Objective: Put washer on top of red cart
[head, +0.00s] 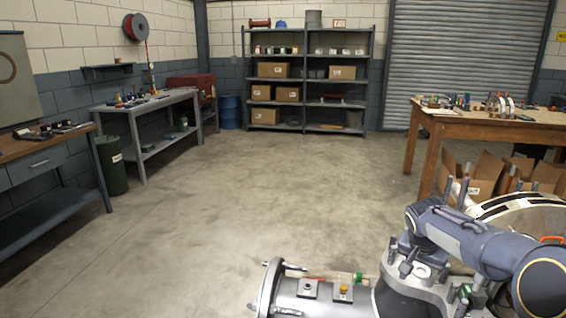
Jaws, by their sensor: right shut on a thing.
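A red box-shaped cart or chest (192,82) stands far off at the back left, partly behind the grey workbench; its top looks bare, but it is small in the picture. My right arm comes in from the lower right. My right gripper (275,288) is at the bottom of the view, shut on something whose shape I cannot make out. It is far from the red cart, with open floor between. I cannot pick out a washer with certainty. My left gripper is not in view.
The concrete floor (235,195) is clear in the middle. Workbenches (150,105) line the left, with a green bin (111,165). A blue drum (230,112) and a shelf rack (305,85) stand at the back. A wooden table (455,127) with boxes below is at the right.

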